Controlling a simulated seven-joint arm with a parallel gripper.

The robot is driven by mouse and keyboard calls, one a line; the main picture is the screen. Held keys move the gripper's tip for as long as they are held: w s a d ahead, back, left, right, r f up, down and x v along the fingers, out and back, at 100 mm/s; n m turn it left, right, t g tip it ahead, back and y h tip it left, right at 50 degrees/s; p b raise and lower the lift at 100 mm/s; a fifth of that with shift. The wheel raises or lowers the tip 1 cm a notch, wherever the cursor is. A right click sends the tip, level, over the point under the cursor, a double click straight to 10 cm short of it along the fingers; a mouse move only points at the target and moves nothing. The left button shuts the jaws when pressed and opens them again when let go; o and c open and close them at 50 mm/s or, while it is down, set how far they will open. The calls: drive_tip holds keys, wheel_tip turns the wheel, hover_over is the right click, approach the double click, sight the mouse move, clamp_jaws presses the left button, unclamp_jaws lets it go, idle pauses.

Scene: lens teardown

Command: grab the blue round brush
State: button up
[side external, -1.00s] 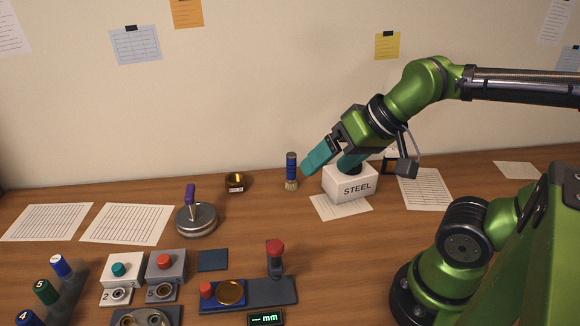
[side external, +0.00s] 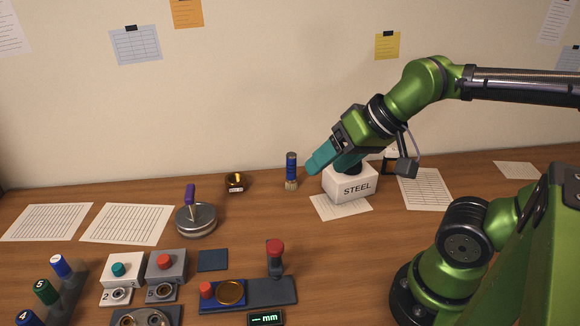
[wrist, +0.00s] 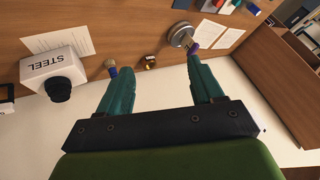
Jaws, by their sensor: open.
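The blue round brush (side external: 291,168) stands upright on the wooden table towards the back, its blue handle up and tan bristles down. In the wrist view the brush (wrist: 112,70) shows just beyond the tip of the left finger, partly hidden by it. My gripper (side external: 325,167) is open and empty, to the right of the brush in the side view and apart from it. In the wrist view both teal fingers of my gripper (wrist: 160,65) are spread wide with nothing between them.
A white box marked STEEL (side external: 350,184) stands close under my gripper.

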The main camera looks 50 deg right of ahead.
drive_tip(key=shift+c, duration=0.4)
drive_tip(key=m+g+h, duration=0.2)
drive_tip(key=g+h, duration=0.1)
drive_tip(key=h, duration=0.1)
approach(291, 167)
drive_tip(key=x, duration=0.4)
drive_tip(key=d+x, duration=0.1)
drive_tip(key=x, duration=0.1)
drive_tip(key=shift+w+r, duration=0.25)
drive_tip(key=shift+w, duration=0.1)
drive_tip(key=shift+x, duration=2.95)
drive_tip(key=shift+s+d, duration=0.1)
drive_tip(key=shift+c, duration=0.2)
drive_tip(key=c, duration=1)
